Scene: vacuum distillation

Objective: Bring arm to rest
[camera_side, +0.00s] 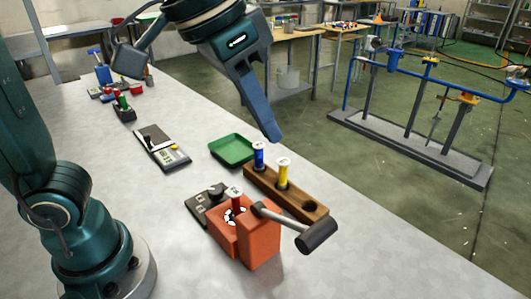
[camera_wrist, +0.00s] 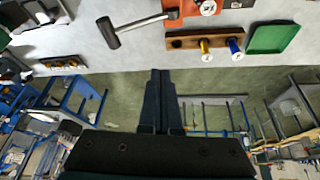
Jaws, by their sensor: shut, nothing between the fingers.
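My gripper (camera_side: 274,135) is shut and empty, pointing down above the far edge of the table in the side view. Its closed fingers also show in the wrist view (camera_wrist: 160,74), over the floor just beyond the table edge. It is apart from the wooden block (camera_side: 262,184), which holds a blue-topped piece (camera_side: 259,156) and a yellow-topped piece (camera_side: 283,173). The green tray (camera_side: 233,150) lies to the left of the gripper in the side view.
An orange block (camera_side: 261,240) with a red-handled piece (camera_side: 236,200) stands nearer, with a hammer (camera_side: 318,236) by it. A flat device (camera_side: 162,147) and several small items lie further left. A blue-piped rack (camera_side: 430,85) stands on the floor beyond the table.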

